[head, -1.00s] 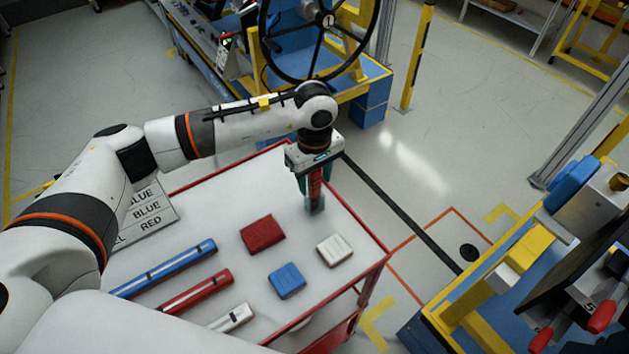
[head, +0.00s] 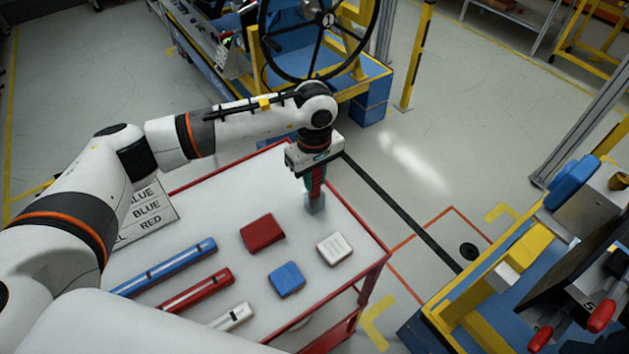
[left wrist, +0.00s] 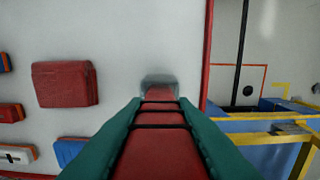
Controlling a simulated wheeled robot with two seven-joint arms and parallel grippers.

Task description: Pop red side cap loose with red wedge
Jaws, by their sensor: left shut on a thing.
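My left gripper (head: 315,186) points down over the far right part of the white tabletop, its teal fingers shut on the red wedge (left wrist: 160,120). The wedge is upright, with a grey, partly see-through piece (head: 315,204) at its lower end, close to the tabletop. Whether that piece is the wedge's tip or a holder, I cannot tell. A red block (head: 262,232) lies on the table left of the gripper and also shows in the left wrist view (left wrist: 65,84). I cannot tell whether it is the red side cap. My right gripper is not in view.
Blue (head: 286,279) and white (head: 334,247) blocks lie near the red one. Blue (head: 165,268), red (head: 195,292) and white (head: 232,318) bars lie nearer. A lettered sign (head: 150,213) lies left. A blue-and-yellow stand (head: 480,290) is right, across open floor.

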